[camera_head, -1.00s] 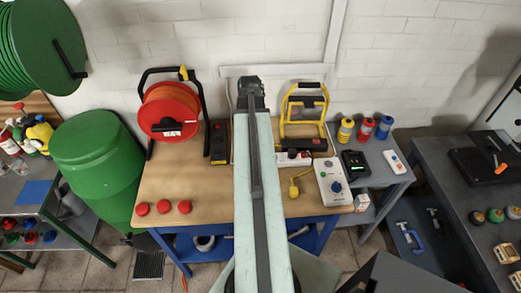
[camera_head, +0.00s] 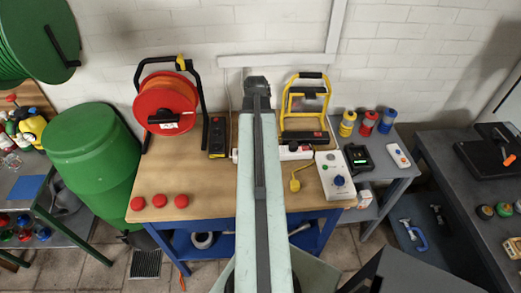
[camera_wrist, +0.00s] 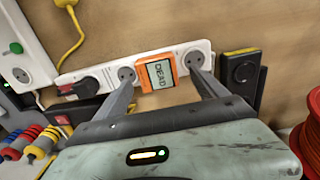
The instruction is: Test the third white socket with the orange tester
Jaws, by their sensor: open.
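In the wrist view a white socket strip (camera_wrist: 204,48) runs across the wooden bench top. The orange tester (camera_wrist: 172,82) sits on the strip, its display reading DEAD, with an open white socket visible on each side. A black plug and a red switch are at the strip's left part. My gripper (camera_wrist: 160,80) is open, one finger on each side of the tester, apart from it. In the head view my arm hides the tester and most of the strip; the strip's red-switch end (camera_head: 290,152) shows right of the arm.
A red cable reel (camera_head: 165,105) stands left on the bench, a yellow work lamp (camera_head: 284,98) behind the strip. A grey-white box with a blue knob (camera_head: 338,181) and a yellow plug (camera_head: 295,184) are at right. Several red caps lie front left. The bench front left is mostly clear.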

